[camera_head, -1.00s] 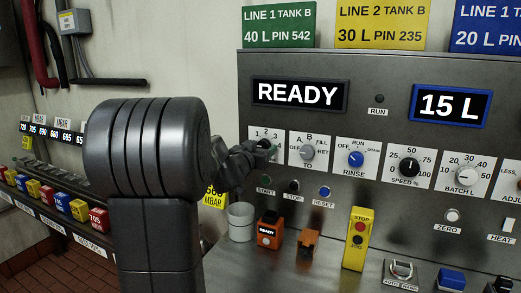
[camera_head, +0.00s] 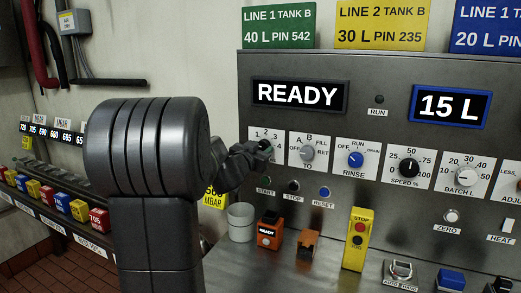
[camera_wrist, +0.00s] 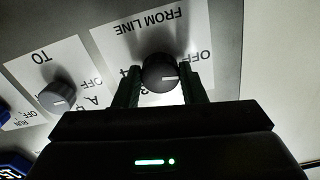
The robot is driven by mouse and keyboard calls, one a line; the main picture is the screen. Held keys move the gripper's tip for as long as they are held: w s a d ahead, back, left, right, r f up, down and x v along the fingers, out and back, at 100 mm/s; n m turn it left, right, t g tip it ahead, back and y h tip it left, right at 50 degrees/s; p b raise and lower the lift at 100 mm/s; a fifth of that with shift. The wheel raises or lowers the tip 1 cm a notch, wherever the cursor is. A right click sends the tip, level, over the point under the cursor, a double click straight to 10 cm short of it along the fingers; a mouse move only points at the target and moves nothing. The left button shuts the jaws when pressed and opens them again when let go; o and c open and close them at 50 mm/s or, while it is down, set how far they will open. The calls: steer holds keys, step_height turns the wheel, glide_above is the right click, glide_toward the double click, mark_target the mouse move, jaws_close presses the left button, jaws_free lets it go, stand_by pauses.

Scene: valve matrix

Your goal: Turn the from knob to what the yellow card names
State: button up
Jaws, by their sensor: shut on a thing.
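The from knob (camera_wrist: 160,72) is a round dark knob with a white mark, on a white plate lettered FROM LINE, upside down in the wrist view. Its mark points to the right in that view, roughly to the side where OFF is printed. My gripper (camera_wrist: 160,84) has one finger on each side of the knob and is shut on it. In the head view my gripper (camera_head: 264,147) covers most of the knob at the panel's left plate. The yellow card (camera_head: 382,24) stands on top of the panel and reads LINE 2 TANK B, 30 L PIN 235.
The TO knob (camera_head: 307,152) is close beside the from plate, with the blue RINSE knob (camera_head: 356,159) further right. Green, black and blue buttons sit below. A white cup (camera_head: 241,222) and an orange READY box (camera_head: 270,230) stand on the ledge under my gripper.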

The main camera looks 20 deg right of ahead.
steer(key=m, duration=0.8)
steer(key=shift+f+b, duration=0.1)
steer(key=shift+b, duration=0.3)
steer(key=m+b, duration=0.1)
steer(key=m, duration=0.3)
steer(key=shift+m, duration=0.3)
steer(key=shift+w+a+m+b, duration=0.1)
steer(key=shift+m+b, duration=0.45)
steer(key=shift+m, duration=0.95)
steer(key=o, duration=1)
steer(key=v, duration=1.4)
